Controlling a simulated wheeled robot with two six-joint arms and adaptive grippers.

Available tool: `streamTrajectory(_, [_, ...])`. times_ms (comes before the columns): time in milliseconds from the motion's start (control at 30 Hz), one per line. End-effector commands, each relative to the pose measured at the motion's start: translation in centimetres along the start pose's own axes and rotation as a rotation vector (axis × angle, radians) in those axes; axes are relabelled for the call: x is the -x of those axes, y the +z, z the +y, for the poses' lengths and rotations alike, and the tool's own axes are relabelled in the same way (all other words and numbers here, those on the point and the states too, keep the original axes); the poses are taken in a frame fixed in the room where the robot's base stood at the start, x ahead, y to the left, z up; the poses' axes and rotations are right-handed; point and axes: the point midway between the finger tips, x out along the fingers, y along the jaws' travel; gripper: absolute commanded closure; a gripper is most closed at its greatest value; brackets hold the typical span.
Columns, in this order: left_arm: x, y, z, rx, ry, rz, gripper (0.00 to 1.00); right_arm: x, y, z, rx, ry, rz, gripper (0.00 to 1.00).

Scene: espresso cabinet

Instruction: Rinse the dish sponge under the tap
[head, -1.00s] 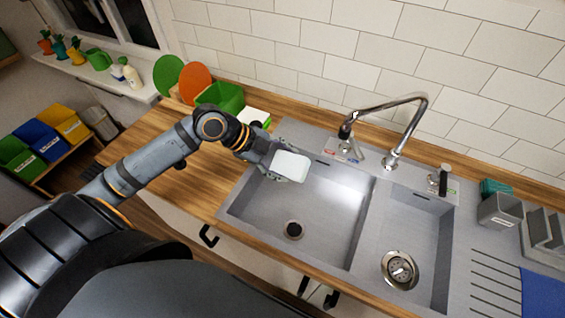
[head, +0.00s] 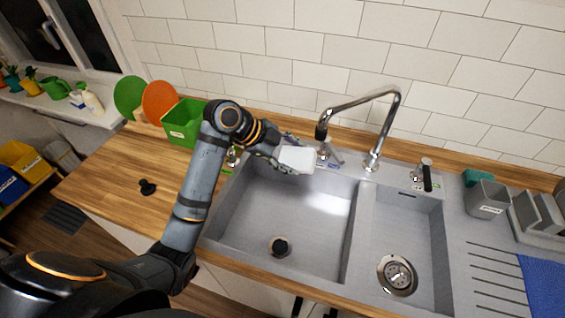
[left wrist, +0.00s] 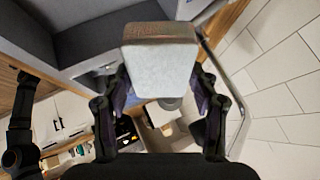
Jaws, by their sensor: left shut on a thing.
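The dish sponge (head: 297,159) is a pale block, and the left wrist view (left wrist: 160,65) shows a pale face and a brownish edge. My left gripper (head: 284,154) is shut on it, with one finger on each side in the left wrist view. It holds the sponge above the back of the large left sink basin (head: 280,215). The tap (head: 372,160) is a chrome arched spout behind the basins. Its spout end (head: 321,132) hangs above and slightly right of the sponge. I see no water running. My right gripper is not in view.
A smaller basin (head: 398,235) with a strainer lies right of the large one. A tap lever (head: 425,175) stands behind it. A grey caddy (head: 486,199) and drainboard are at right. A green bin (head: 184,125) and round boards stand on the wooden counter (head: 110,180) at left.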

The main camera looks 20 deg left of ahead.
Motion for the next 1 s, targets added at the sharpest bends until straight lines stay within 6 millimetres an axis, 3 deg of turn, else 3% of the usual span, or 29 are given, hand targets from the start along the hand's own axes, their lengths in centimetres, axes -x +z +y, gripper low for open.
streamTrajectory(333, [-2.1,-0.4,-1.9,0.000,0.001,0.002,0.65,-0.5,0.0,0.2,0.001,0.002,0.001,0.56])
streamTrajectory(1000, [-2.3,-0.4,-2.0,0.000,0.001,0.001,0.65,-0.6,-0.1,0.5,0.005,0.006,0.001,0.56])
